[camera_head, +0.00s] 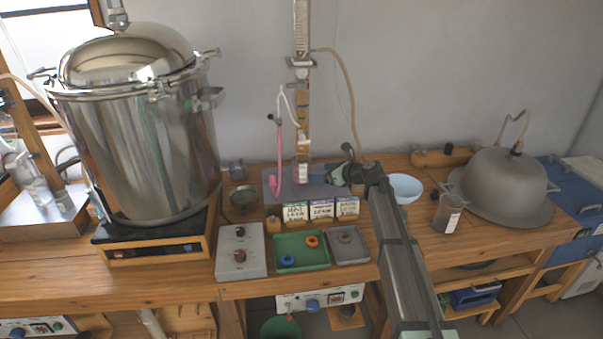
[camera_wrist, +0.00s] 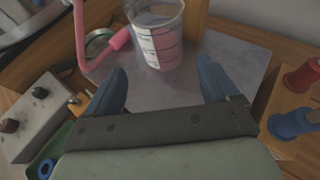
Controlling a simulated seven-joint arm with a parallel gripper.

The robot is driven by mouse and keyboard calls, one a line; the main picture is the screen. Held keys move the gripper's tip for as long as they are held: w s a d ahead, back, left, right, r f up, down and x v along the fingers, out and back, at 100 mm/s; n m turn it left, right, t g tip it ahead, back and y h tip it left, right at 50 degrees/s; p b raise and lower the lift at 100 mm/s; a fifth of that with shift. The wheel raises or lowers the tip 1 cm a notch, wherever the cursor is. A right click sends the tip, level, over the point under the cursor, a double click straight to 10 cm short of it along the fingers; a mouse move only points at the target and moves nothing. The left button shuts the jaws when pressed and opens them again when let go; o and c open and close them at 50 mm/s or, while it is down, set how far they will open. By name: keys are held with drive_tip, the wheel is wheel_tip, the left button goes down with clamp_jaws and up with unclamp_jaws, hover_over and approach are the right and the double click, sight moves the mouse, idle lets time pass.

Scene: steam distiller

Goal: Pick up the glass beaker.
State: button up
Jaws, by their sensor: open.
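The glass beaker (camera_wrist: 158,38) is clear with printed markings and stands upright on a grey mat (camera_wrist: 185,82). It is at the top middle of the wrist view, its upper rim close to the frame edge. In the head view the beaker (camera_head: 302,173) looks small and pinkish, below a vertical column. My gripper (camera_wrist: 162,75) is open and empty, its two blue-grey fingers spread on the near side of the beaker, apart from it. In the head view my gripper (camera_head: 340,174) is just right of the beaker.
A pink tube (camera_wrist: 82,35) hangs close left of the beaker. Labelled boxes (camera_head: 320,209) stand in front of the mat. A white bowl (camera_head: 404,188) is to the right. A large steel pot (camera_head: 145,140) fills the left; a grey dome (camera_head: 503,180) stands far right.

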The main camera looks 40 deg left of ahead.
sight(302, 170)
drive_tip(key=x, duration=1.1)
drive_tip(key=shift+w+a, duration=0.15)
drive_tip(key=shift+w, duration=0.1)
drive_tip(key=shift+c, duration=0.5)
drive_tip(key=c, duration=0.7)
drive_tip(key=shift+c, duration=0.4)
drive_tip(key=shift+r, duration=0.3)
